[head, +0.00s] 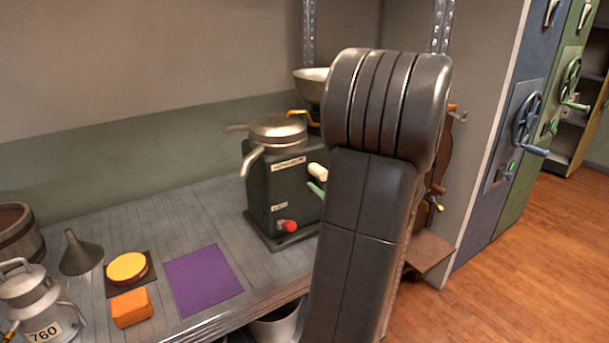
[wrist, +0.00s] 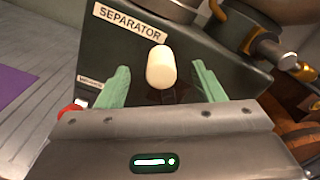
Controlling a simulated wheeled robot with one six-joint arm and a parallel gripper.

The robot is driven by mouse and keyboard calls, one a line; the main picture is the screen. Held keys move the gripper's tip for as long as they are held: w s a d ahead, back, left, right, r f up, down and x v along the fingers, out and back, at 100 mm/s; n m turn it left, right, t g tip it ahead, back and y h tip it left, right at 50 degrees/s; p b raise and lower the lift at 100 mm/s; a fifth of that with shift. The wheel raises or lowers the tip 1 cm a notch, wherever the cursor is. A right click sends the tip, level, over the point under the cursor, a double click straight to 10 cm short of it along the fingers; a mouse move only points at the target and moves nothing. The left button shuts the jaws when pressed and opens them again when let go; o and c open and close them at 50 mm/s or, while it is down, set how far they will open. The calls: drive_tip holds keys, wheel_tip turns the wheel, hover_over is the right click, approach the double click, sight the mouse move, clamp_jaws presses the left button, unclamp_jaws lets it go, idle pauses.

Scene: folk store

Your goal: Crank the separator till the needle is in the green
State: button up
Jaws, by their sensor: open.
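The separator (head: 278,185) is a dark green box with a metal bowl and spouts on top, standing on the grey bench. In the wrist view its label (wrist: 130,20) reads SEPARATOR. Its cream crank knob (wrist: 161,68) stands between the green fingers of my gripper (wrist: 160,88). The gripper is open, with a gap on each side of the knob. The knob (head: 318,172) also shows in the head view, beside one green finger. A red knob (head: 289,226) is low on the separator's front. No gauge or needle can be made out; my arm hides the separator's right side.
A purple mat (head: 203,280), an orange block (head: 132,308), a round yellow item (head: 127,268), a funnel (head: 80,252) and a milk can (head: 38,305) are on the bench to the left. Another machine with a bowl (head: 311,85) stands close behind the separator.

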drive_tip(key=v, duration=0.6)
idle(0.3)
drive_tip(key=shift+x, duration=4.25)
